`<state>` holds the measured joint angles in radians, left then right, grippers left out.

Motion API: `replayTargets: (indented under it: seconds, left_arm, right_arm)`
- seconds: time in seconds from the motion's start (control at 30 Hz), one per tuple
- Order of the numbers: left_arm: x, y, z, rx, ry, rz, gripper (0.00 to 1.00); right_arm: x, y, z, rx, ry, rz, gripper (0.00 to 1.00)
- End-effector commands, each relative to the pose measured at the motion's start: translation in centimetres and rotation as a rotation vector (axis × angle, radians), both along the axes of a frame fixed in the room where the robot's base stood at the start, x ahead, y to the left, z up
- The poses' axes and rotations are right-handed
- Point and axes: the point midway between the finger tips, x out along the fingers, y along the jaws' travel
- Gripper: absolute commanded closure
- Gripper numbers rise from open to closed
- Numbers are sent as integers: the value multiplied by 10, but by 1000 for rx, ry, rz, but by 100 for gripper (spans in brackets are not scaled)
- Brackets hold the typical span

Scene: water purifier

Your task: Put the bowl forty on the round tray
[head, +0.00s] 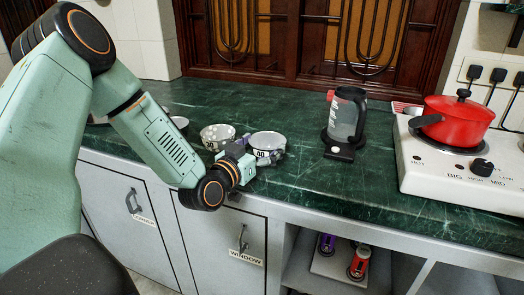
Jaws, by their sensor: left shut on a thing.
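The bowl forty (268,141) is a white bowl with a dark "40" on its front, on or just above the green counter; I cannot tell whether it touches. My left gripper (264,158) is at its near side and shut on it. The fingers hide part of its lower wall. I cannot make out a round tray for certain in the head view. My right gripper is not in view.
A patterned bowl (217,134) stands left of the bowl forty, and another bowl (179,122) is partly behind my arm. A kettle (346,117) stands to the right. A red pot (455,122) sits on the white stove (440,168). The counter (330,185) is clear in front.

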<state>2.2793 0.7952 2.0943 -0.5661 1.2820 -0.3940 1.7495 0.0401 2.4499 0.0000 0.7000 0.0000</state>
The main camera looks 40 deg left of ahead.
Motion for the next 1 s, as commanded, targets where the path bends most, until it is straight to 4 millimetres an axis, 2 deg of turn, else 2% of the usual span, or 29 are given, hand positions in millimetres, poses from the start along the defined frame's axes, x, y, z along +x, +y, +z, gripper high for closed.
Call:
replayTargets:
  seconds: [0.43,0.47,0.5,0.63,1.0]
  left_arm:
    - [0,0,-5,1,-2,0,55]
    - [0,0,-6,0,-1,0,13]
    - [0,0,-5,0,-2,1,10]
    - [0,0,-5,0,-2,1,0]
    - [0,0,-5,0,-2,1,0]
  right_arm:
    - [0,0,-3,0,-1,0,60]
    - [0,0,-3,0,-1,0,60]
    - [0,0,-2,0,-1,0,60]
    - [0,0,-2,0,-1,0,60]
    - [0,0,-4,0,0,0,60]
